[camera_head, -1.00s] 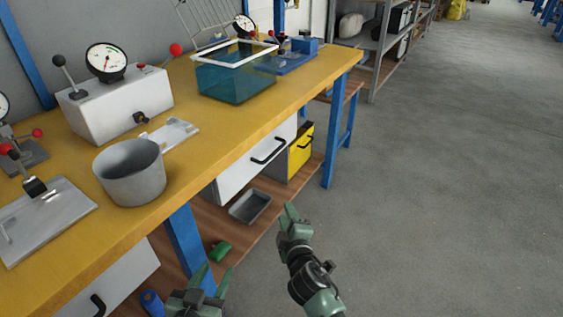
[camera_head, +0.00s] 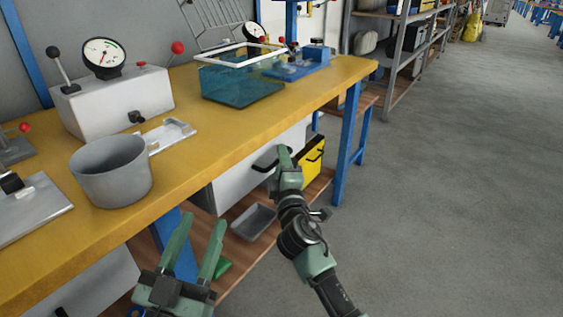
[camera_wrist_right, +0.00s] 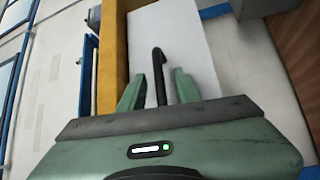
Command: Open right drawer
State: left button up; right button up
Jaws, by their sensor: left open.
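The white right drawer (camera_head: 228,180) is under the yellow-topped bench and looks closed. Its black bar handle (camera_head: 262,162) is on the front; the handle (camera_wrist_right: 158,75) also shows in the right wrist view. My right gripper (camera_head: 285,158) is at the drawer front, covering the handle's right end in the head view. In the wrist view my right gripper (camera_wrist_right: 158,90) has its fingers apart, with the handle between them and a gap visible on both sides. My left gripper (camera_head: 200,232) is open and empty, low in front of the bench.
A yellow cabinet (camera_head: 312,155) stands right of the drawer. A grey tray (camera_head: 254,221) lies on the lower shelf. A blue bench leg (camera_head: 350,145) stands further right. A grey pot (camera_head: 112,170) and teal tank (camera_head: 240,78) are on the bench (camera_head: 190,160). The floor at right is clear.

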jog(key=shift+w, duration=0.15)
grip_shut()
dwell(1.4)
